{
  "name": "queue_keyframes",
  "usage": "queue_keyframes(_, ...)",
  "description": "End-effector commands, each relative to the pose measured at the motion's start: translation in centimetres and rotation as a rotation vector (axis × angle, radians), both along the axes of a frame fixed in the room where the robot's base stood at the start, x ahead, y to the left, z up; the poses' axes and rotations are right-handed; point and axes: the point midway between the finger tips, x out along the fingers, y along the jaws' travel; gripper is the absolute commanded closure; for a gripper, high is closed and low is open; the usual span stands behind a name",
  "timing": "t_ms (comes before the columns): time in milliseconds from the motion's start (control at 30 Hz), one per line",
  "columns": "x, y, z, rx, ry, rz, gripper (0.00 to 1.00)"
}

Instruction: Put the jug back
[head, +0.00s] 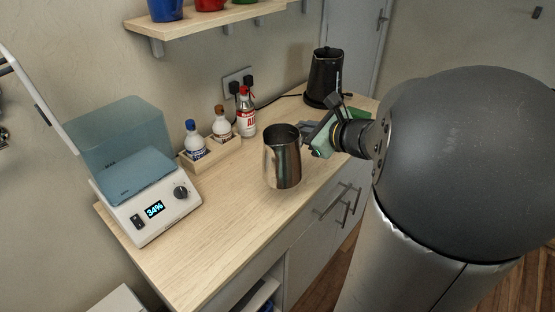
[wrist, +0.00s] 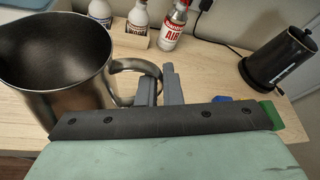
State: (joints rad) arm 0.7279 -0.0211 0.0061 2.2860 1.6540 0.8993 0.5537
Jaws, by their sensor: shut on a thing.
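The jug (head: 283,163) is a shiny metal pitcher, upright over the wooden counter in the head view. In the wrist view the jug (wrist: 60,75) fills the left side, its inside dark, with its handle pointing right. My gripper (wrist: 160,84) is shut on the jug's handle. In the head view my gripper (head: 308,143) reaches the jug from the right. I cannot tell for sure whether the jug's base touches the counter.
A white device (head: 152,208) with a blue clear cover and a "34%" display stands at left. A wooden tray (head: 212,152) with bottles and a red-capped spray bottle (head: 245,116) are behind the jug. A black kettle (head: 324,78) stands at the back. Counter (head: 215,225) in front is clear.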

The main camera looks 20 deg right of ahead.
Motion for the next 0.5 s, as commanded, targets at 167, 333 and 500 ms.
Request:
queue_keyframes(167, 3.7, -1.7, -1.9, 0.005, 0.005, 0.000, 1.00)
queue_keyframes(333, 7.4, -3.3, -3.6, 0.007, 0.004, 0.000, 1.00)
queue_keyframes(500, 9.6, -4.3, -6.9, 0.005, 0.004, -0.001, 1.00)
